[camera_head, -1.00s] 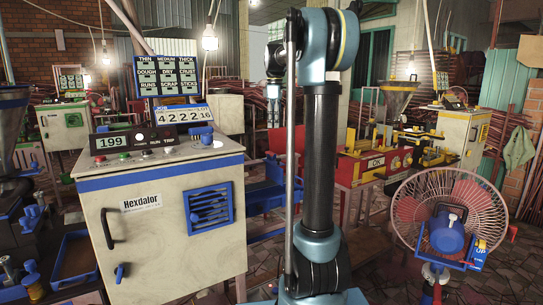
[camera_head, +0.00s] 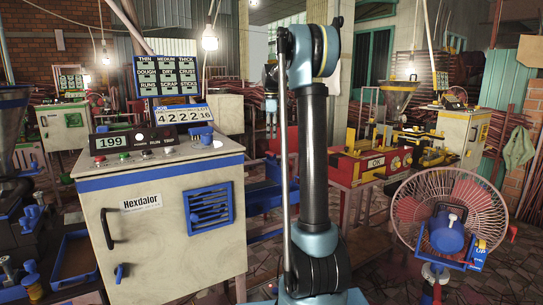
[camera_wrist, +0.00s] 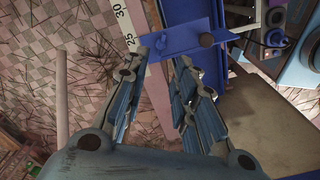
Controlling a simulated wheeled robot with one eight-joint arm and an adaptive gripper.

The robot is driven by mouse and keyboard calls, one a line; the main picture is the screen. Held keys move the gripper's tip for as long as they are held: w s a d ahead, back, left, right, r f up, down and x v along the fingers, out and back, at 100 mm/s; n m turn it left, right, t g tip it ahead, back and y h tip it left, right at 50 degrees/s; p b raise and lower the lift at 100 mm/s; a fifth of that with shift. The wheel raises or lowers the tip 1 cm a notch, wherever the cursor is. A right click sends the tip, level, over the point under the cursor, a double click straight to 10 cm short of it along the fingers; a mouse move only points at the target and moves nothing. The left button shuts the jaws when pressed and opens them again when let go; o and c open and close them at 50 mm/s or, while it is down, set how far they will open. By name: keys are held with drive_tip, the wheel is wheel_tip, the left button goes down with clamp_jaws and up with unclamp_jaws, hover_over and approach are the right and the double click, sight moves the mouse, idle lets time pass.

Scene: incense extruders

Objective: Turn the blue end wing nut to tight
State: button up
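In the wrist view, my gripper (camera_wrist: 163,62) has its two fingers apart, with a gap and nothing seen held between them. Just beyond the fingertips is a flat blue plate (camera_wrist: 184,43). A small raised blue piece (camera_wrist: 162,43) on its left part may be the blue end wing nut, but it is too small to be sure. I cannot tell whether the left fingertip touches the plate.
A white ruler strip (camera_wrist: 130,42) marked 25 and 30 runs beside the plate, over a tiled floor (camera_wrist: 45,50). In the head view, a Hexdalor cabinet (camera_head: 165,240) stands left of my arm and a caged fan (camera_head: 450,215) at right. A red machine (camera_head: 365,165) stands behind.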

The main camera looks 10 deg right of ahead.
sight(271, 157)
wheel_tip(271, 157, down, 10)
idle(0.5)
clamp_jaws()
